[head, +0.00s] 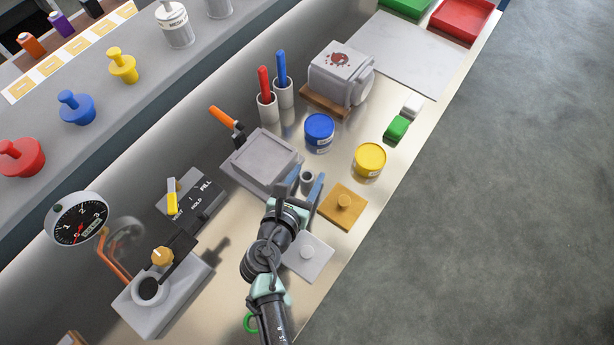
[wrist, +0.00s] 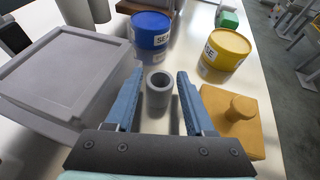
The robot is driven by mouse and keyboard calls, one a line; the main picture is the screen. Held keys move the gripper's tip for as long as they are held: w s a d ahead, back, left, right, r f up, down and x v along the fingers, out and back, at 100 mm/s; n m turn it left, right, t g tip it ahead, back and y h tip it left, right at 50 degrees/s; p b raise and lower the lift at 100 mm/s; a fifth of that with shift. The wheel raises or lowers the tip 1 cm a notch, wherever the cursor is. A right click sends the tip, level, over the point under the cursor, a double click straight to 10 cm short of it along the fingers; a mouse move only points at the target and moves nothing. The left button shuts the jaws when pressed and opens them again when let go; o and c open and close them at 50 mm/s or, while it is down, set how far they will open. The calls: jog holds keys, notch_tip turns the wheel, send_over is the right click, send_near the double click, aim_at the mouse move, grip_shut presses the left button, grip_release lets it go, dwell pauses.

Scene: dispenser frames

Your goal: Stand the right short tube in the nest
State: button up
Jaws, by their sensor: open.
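A short grey open-topped tube (head: 307,177) stands upright on the counter between the grey lidded box and the orange knobbed block. It also shows in the wrist view (wrist: 158,89). My gripper (head: 305,185) is open. In the wrist view its two blue fingers (wrist: 160,76) reach along either side of the tube, with gaps visible on both sides. The grey block (head: 181,292) at lower left has a dark round opening (head: 149,289) below a yellow knob; I cannot tell if this is the nest. No second short grey tube is clear to me.
The grey box (head: 262,160) is close left of the tube, the orange block (head: 343,204) close right. Blue (head: 319,130) and yellow (head: 369,160) tins stand behind. A white knobbed plate (head: 308,254) lies nearer. A gauge (head: 77,218) and lever panel (head: 196,197) stand left.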

jog(key=shift+w+f, duration=0.1)
jog(key=shift+w, duration=0.1)
grip_shut()
dwell(0.3)
